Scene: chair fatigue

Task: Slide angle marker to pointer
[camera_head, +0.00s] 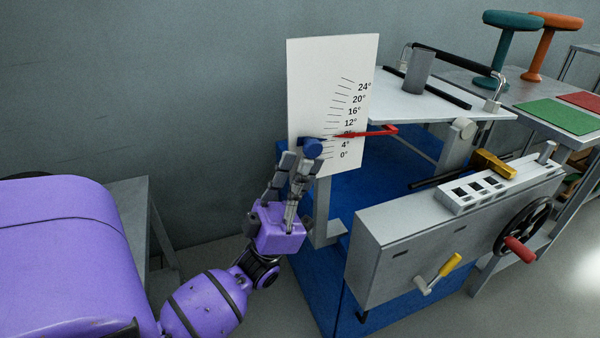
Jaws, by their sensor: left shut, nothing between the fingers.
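The white angle scale board (325,80) stands upright with marks from 0° up to 24°. The blue angle marker (313,148) is a round knob low on the board, left of the numbers near the 4° to 8° marks. The red pointer (378,132) reaches in from the right and its thin tip crosses the board near the 8° label, just above the marker's knob. My left gripper (296,158) is shut, its fingertips at the marker's lower left side with nothing held between them. Whether they touch the knob is unclear. My right gripper is not seen.
Right of the board is a tilted white plate (440,98) with a grey block and black bar. Below it stands a grey machine box (400,255) with a yellow-handled crank (450,265) and black handwheel (522,226). A bench with stools stands behind right.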

